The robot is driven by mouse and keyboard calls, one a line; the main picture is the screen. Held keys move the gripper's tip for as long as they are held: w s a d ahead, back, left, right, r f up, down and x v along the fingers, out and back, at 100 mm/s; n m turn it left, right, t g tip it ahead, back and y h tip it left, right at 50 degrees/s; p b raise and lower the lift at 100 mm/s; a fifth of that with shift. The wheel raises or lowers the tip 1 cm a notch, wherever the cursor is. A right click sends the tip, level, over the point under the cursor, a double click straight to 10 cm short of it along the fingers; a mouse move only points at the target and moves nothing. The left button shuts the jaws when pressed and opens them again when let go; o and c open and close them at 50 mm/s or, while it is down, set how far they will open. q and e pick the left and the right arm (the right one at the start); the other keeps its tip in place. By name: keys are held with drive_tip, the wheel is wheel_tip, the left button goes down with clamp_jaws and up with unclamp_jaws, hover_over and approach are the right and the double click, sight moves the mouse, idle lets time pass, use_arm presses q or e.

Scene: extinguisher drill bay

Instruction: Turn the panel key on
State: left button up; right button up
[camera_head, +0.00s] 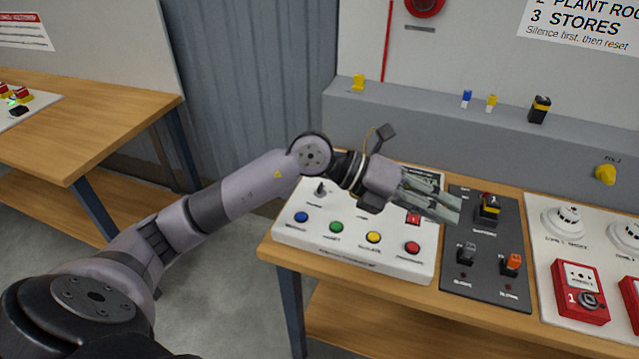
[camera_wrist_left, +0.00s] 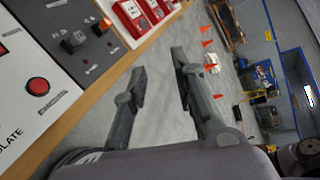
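A white control panel (camera_head: 345,256) lies on the wooden bench. A small dark upright knob (camera_head: 320,187) stands at its back left; it may be the panel key, but it is too small to tell its shape or setting. My left gripper (camera_head: 447,203) is over the panel's right side and the edge of the dark switch panel, right of the knob. In the left wrist view the left gripper (camera_wrist_left: 159,65) has its fingers apart with nothing between them. My forearm and gripper hide the panel's back middle. My right gripper is not in view.
The white panel has blue, green, yellow and red buttons (camera_head: 412,248) along its front. To its right are a dark panel (camera_head: 462,287) with switches, white detectors (camera_head: 564,222) and red call points (camera_head: 579,291). A grey ledge (camera_head: 440,130) runs behind the bench.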

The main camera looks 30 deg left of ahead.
use_arm(q)
drive_tip(key=w+a+f+y, duration=0.3)
drive_tip(key=a+y, duration=0.4)
drive_tip(key=a, duration=0.5)
drive_tip(key=n+y, duration=0.3)
drive_tip(key=y, duration=0.4)
approach(319, 187)
drive_tip(key=p+x, duration=0.4)
drive_tip(key=x, duration=0.5)
drive_tip(key=shift+w, duration=0.15)
drive_tip(key=shift+g, duration=0.3)
clamp_jaws()
